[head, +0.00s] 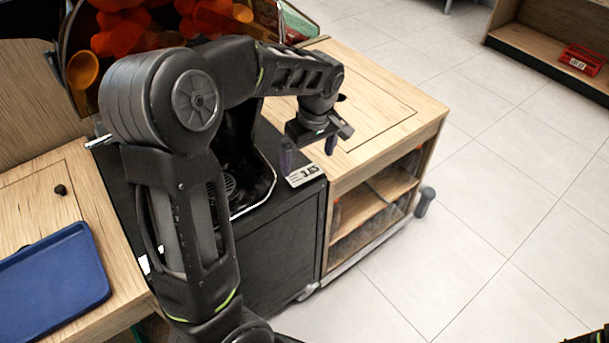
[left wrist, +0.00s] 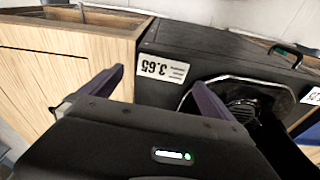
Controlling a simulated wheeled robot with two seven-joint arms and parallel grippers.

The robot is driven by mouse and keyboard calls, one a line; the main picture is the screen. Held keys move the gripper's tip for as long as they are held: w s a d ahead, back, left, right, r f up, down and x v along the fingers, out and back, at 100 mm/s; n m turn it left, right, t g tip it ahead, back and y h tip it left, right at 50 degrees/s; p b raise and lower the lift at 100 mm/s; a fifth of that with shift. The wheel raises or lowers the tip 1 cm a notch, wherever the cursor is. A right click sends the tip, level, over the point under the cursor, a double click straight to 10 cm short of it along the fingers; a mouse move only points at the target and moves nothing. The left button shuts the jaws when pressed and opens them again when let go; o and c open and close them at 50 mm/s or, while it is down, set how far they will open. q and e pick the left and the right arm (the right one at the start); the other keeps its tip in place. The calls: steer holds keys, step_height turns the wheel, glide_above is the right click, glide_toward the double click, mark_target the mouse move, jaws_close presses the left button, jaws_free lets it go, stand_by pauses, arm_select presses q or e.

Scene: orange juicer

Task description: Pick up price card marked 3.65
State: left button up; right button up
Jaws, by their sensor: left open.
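The price card marked 3.65 (head: 304,175) is a small white card with black print. It lies on the front corner of the black juicer counter's top. In the left wrist view the card (left wrist: 161,67) appears upside down, between and beyond the two purple fingers. My left gripper (head: 309,153) is open, pointing down, with its fingertips close to the card. The fingers hold nothing, and I cannot tell whether either touches the card.
A juicer basin with a round drain (left wrist: 243,108) is beside the card. A wooden cabinet (head: 385,115) adjoins on the right. A blue tray (head: 52,285) lies on the left counter. Another white card (left wrist: 312,96) shows at the wrist view's right edge. Open tiled floor lies right.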

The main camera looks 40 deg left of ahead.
mark_target(305, 174)
arm_select(q)
steer(key=f, duration=0.5)
steer(key=shift+s+a, duration=0.15)
steer(key=shift+a, duration=0.25)
steer(key=shift+c, duration=0.6)
steer(key=c, duration=1.1)
steer(key=shift+r, duration=0.15)
steer(key=shift+r, duration=0.6)
step_height(305, 174, up, 2)
steer(key=s, duration=0.6)
steer(key=s+d+b, duration=0.1)
steer(key=s, duration=1.1)
steer(key=shift+d, duration=0.2)
